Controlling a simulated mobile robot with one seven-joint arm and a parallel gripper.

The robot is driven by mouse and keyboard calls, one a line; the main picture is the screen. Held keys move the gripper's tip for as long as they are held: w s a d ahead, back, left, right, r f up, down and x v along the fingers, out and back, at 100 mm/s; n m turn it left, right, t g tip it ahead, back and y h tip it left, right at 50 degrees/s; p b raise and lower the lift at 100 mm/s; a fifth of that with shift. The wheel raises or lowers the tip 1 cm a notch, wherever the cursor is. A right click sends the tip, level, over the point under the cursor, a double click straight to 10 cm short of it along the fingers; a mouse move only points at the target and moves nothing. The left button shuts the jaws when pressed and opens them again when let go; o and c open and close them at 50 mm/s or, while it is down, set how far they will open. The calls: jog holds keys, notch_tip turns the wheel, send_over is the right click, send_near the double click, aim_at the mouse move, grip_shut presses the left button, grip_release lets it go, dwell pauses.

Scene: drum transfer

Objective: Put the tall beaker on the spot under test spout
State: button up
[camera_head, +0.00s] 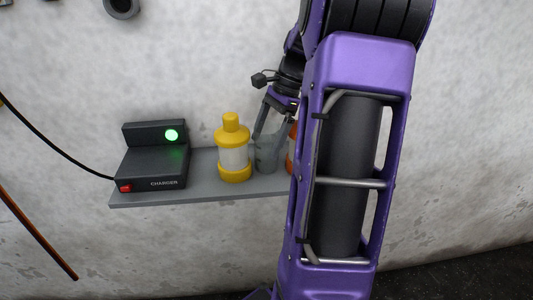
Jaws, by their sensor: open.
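A grey, translucent tall beaker (267,155) stands upright on the grey wall shelf (205,197), right of a yellow lantern-like container. My gripper (270,137) reaches down from above, with its fingers spread at the two sides of the beaker's upper part. The jaws are open; I cannot tell whether a finger touches the beaker. My purple arm hides the shelf's right part. The spot under the test spout is not visible.
The yellow container (233,150) stands close to the beaker's left. An orange object (291,150) shows close to its right, mostly hidden by my arm. A black charger (152,165) with a green light sits at the shelf's left end. A pale wall is behind.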

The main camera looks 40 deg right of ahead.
jog(key=shift+x, duration=1.15)
jog(key=c, duration=1.4)
jog(key=shift+r, duration=0.15)
notch_tip(320, 180, up, 18)
jog(key=p, duration=0.3)
jog(key=shift+p, duration=0.4)
